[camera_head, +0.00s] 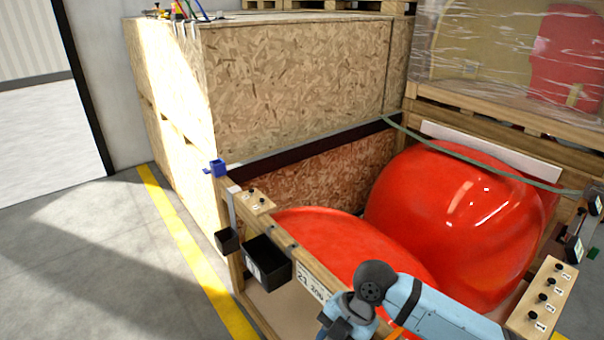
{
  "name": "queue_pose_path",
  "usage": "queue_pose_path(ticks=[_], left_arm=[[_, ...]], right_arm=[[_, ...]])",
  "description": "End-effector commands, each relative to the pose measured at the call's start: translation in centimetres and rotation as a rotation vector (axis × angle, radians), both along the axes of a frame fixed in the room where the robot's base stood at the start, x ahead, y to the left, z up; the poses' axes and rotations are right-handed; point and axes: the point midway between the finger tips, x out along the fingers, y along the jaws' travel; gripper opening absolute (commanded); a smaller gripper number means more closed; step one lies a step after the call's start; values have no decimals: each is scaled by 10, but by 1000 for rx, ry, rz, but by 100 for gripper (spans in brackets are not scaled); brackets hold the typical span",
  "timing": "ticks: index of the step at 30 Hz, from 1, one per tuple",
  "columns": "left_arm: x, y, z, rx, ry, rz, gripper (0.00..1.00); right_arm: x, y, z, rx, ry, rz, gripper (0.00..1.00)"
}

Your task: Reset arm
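An arm of mine comes in from the lower right, pale blue with a dark grey joint, and bends down at the bottom edge in front of the crate. Its wrist is cut off by the frame, and no fingertips show. My other arm is out of view. A large glossy red nosecone (455,215) lies at the right in an open wooden crate (233,215). A second red nosecone (345,243) lies in front of it, lower and partly hidden by my arm.
A black bin (267,262) and a small dark cup (227,240) hang on the crate's left side. A blue bracket (216,168) sits at its corner. A knobbed wooden block (541,300) is at right. Chipboard boxes (295,80) stand behind. Floor left of the yellow line (190,260) is clear.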

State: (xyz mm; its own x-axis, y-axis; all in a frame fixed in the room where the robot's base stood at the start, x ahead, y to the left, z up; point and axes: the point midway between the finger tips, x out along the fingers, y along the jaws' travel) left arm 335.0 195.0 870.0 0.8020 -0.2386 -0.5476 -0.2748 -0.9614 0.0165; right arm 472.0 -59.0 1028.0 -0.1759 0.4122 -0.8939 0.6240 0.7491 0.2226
Motion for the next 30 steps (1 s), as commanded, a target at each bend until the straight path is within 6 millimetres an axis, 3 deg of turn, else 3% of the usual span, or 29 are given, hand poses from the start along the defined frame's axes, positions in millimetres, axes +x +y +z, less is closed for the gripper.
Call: queue_pose_path(ticks=[3, 6, 11, 17, 21, 27, 30], left_arm=[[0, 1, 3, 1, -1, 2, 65], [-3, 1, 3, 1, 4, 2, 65], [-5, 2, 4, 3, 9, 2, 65], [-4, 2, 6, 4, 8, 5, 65], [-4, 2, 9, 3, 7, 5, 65], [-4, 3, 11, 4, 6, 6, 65], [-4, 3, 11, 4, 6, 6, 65]], right_arm=[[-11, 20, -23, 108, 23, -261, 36], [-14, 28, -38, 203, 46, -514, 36], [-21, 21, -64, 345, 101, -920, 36], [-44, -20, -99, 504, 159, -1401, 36], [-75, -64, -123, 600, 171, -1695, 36], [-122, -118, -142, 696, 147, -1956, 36], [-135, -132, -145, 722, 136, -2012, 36]])
